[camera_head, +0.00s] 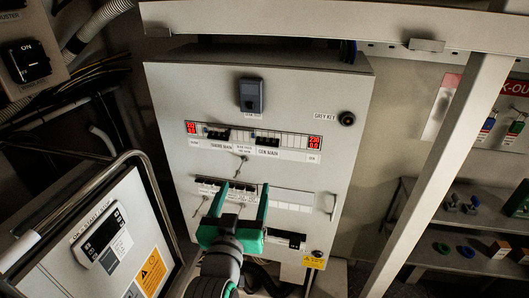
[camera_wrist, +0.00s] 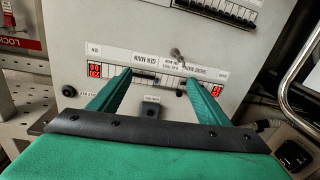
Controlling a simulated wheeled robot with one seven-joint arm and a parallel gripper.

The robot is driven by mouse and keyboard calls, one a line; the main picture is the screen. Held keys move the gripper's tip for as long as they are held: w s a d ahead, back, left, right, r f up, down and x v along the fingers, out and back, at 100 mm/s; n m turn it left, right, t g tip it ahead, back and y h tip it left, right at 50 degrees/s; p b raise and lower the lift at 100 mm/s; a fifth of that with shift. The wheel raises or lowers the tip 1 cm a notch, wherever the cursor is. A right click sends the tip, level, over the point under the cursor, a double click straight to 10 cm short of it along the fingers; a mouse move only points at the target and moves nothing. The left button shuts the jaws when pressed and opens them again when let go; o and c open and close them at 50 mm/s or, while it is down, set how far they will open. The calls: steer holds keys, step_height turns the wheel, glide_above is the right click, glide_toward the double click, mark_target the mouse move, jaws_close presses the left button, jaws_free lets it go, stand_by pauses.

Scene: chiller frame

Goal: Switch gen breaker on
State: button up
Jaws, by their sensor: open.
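The gen breaker (camera_head: 269,141) is a small black switch above the "GEN MAIN" label in the upper breaker row of the grey cabinet. In the wrist view, which shows the panel upside down, the black gen breaker (camera_wrist: 146,75) lies between my fingertips in the picture, nearer the left one. My gripper (camera_head: 244,187) has two green fingers, spread apart and empty. In the head view it is in front of the lower breaker row, below the gen breaker. The wrist view also shows my gripper (camera_wrist: 158,77) facing the panel. The lever's on or off position is too small to tell.
The shore main breaker (camera_head: 217,135) is left of the gen breaker in the same row. Red displays (camera_head: 314,142) flank the row. A toggle (camera_head: 242,160) sticks out just below. A metal rail (camera_head: 145,165) and a slanted grey post (camera_head: 445,160) stand on either side.

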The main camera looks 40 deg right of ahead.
mark_target(267, 146)
step_height(267, 146, up, 4)
steer(key=d+m+g+h, duration=0.1)
steer(key=d+m, duration=0.1)
steer(key=d, duration=0.1)
steer(key=x, duration=0.9)
steer(key=shift+d+r, duration=0.2)
steer(key=shift+d, duration=0.3)
steer(key=c, duration=1.1)
